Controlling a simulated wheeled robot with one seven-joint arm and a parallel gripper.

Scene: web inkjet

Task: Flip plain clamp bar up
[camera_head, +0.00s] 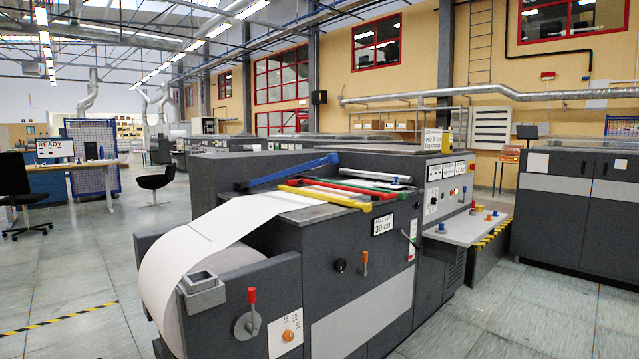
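Several coloured clamp bars lie across the top of the dark grey printing machine (330,240). A blue bar (290,171) slants across the far left side, its right end higher than its left. My gripper is not in view.
A white paper web (190,255) runs over the machine's left end. A crank with a red knob (250,312) and a grey block (202,290) stand at the front. A white side table (468,228) with small knobs stands right. Open floor (70,260) lies left.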

